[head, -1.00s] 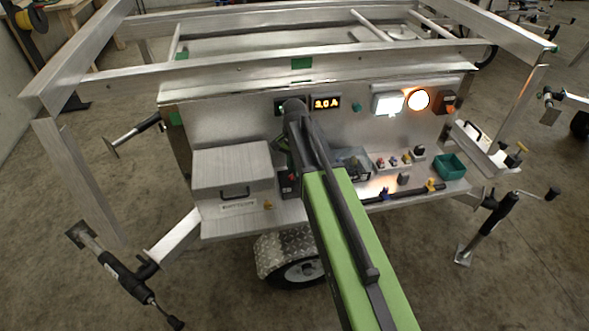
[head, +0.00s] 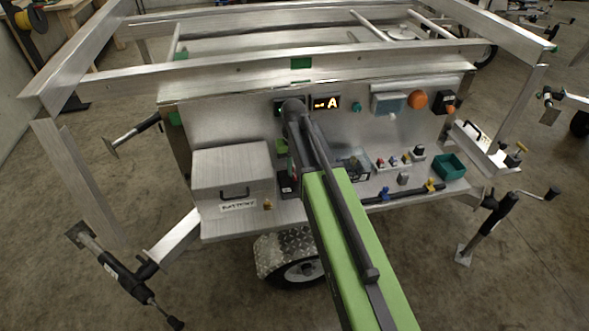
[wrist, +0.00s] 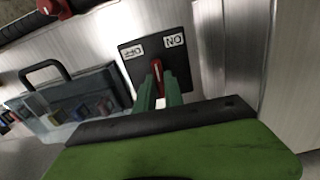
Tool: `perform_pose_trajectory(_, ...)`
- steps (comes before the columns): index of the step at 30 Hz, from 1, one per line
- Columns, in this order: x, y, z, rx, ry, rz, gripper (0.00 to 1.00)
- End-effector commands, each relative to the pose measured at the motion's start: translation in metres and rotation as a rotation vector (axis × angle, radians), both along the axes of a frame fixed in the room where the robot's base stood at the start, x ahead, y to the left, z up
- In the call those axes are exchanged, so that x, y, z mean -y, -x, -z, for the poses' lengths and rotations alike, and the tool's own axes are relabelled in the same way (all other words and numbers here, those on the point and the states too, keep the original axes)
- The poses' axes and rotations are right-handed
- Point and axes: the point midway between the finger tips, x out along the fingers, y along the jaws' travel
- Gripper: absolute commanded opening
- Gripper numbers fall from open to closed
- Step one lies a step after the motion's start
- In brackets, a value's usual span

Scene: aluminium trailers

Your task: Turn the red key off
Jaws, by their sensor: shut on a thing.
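The red key (wrist: 157,76) stands on a black switch plate with a white OFF label (wrist: 133,50) and a white ON label (wrist: 174,41). My gripper (wrist: 160,94) has its green fingers shut on the key, one finger on each side. The key's upper end shows between the two labels. In the head view my arm covers most of the gripper and the key. The black switch box (head: 287,185) shows partly, left of my arm. The display (head: 326,103) shows dashes and an A. The orange lamp (head: 417,99) and the white lamp (head: 388,103) are dark.
A metal battery box (head: 232,170) stands on the shelf, left of the switch box. A clear case (wrist: 75,97) with a dark handle is near the switch in the wrist view. A green bin (head: 449,167) and several small knobs are to the right.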

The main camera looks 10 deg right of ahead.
Motion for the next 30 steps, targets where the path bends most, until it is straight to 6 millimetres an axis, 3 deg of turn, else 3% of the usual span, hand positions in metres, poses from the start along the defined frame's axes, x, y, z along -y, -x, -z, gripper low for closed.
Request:
perform_pose_trajectory(18, 0.0001, 0.001, 0.0002, -0.003, 0.0, -0.564, 0.0)
perform_pose_trajectory(30, 0.0001, 0.0011, 0.0003, -0.003, -0.001, -0.785, 0.0)
